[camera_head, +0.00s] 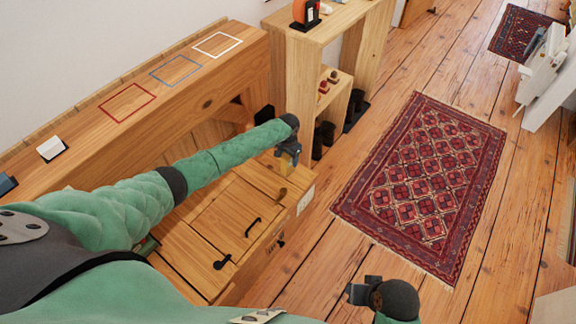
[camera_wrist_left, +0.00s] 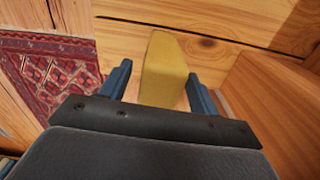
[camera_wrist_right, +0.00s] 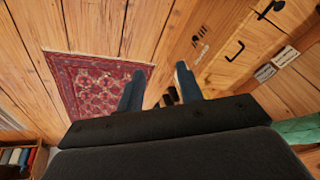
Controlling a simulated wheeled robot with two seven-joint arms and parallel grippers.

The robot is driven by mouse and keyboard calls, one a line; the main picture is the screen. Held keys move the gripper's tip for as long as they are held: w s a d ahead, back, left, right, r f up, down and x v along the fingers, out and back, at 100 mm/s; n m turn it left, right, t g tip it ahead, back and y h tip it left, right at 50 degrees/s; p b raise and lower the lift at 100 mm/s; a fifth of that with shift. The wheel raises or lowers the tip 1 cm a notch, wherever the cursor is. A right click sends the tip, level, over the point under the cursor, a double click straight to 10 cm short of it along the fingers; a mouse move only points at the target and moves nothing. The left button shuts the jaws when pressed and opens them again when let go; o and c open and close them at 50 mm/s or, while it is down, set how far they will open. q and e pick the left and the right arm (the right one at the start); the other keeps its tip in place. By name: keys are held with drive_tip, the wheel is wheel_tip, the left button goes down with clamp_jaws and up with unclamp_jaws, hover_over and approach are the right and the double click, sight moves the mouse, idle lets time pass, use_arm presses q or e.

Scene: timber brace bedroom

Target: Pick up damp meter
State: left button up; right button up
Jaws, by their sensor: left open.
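A yellow, upright, block-like object (camera_wrist_left: 163,62), which looks like the damp meter, stands between the fingers of my left gripper (camera_wrist_left: 159,74) in the left wrist view. The fingers are apart, one on each side, with a gap visible on the left; whether the right finger touches it I cannot tell. In the head view my left gripper (camera_head: 288,150) is over the far end of the low wooden chest, and largely hides the object. My right gripper (camera_wrist_right: 158,72) is open and empty above the floor; it also shows in the head view (camera_head: 362,290).
The wooden chest (camera_head: 222,220) has black handles. A timber ledge (camera_head: 190,95) with red, blue and white outlined squares runs behind my left arm. A wooden shelf unit (camera_head: 295,85) stands beyond the gripper. A red patterned rug (camera_head: 425,185) lies on open floor to the right.

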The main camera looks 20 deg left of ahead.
use_arm(q)
drive_tip(key=shift+c, duration=0.4)
drive_tip(key=c, duration=1)
drive_tip(key=shift+r, duration=0.1)
